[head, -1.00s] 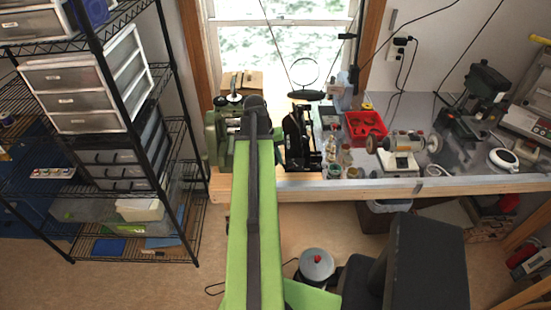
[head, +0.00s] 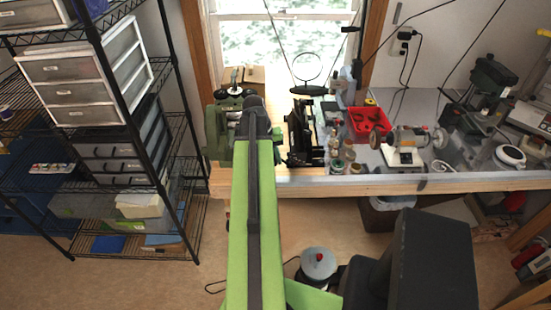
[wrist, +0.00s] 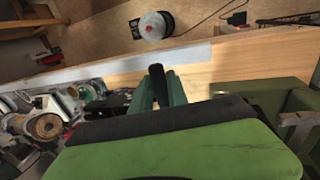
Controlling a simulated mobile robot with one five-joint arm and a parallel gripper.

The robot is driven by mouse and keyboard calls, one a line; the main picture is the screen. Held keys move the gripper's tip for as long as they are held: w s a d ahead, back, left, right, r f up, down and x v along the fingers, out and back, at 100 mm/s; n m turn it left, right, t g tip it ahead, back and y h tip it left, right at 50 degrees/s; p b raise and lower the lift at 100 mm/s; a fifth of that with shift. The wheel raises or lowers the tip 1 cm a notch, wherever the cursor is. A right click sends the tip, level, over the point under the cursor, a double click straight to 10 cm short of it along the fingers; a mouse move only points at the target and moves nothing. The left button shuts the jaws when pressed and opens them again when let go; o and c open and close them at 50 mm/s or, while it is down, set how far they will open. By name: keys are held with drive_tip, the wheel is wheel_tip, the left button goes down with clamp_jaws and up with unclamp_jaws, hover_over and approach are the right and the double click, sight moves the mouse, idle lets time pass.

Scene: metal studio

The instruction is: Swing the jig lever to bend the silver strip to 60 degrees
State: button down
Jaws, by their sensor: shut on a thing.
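My gripper (wrist: 160,92) shows in the wrist view as two green fingers shut around a dark, rounded bar end, which looks like the jig lever's handle (wrist: 157,72). This is at the front edge of the wooden bench. In the head view my green arm reaches forward to the bench and hides the gripper and most of what lies beyond it. I cannot make out the jig body, the silver strip or its bend angle in either view.
A green machine (head: 217,140) stands left of my arm on the bench (head: 330,182). A black stand (head: 300,135), small jars, a red tray (head: 369,124) and a bench grinder (head: 405,147) stand to the right. Wire shelving (head: 180,150) is at the left.

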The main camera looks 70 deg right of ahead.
drive_tip(key=shift+w+d, duration=0.1)
drive_tip(key=shift+w, duration=0.2)
drive_tip(key=shift+f+b, duration=0.9)
drive_tip(key=shift+b, duration=0.05)
drive_tip(key=shift+b+x, duration=1)
drive_tip(key=shift+w, duration=0.1)
drive_tip(key=shift+b+x, duration=1.05)
drive_tip(key=shift+x, duration=0.15)
drive_tip(key=shift+r, duration=0.2)
